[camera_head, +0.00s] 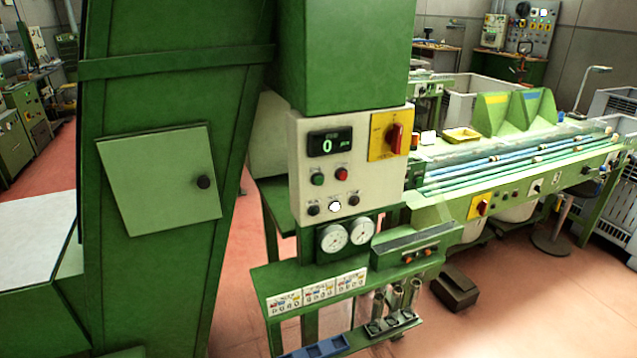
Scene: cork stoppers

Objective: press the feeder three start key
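A white control panel (348,170) is on the green machine in the middle. It has a display (330,142) reading 0, a green button (318,179), a red button (342,174), black knobs and a white button (335,206). A red rotary switch (394,138) sits on a yellow plate. Below, three small white key panels sit side by side on a green ledge: left (284,303), middle (320,290) and right (351,281). Their small coloured keys and labels are too small to read, so I cannot tell which key is feeder three start. Neither gripper is in view.
Two round gauges (333,238) sit above the ledge. Metal cylinders (397,296) stand at its lower right. A tall green cabinet (165,180) fills the left. A conveyor (520,160) runs right. A dark block (455,288) lies on the reddish floor (530,315), which is open at front right.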

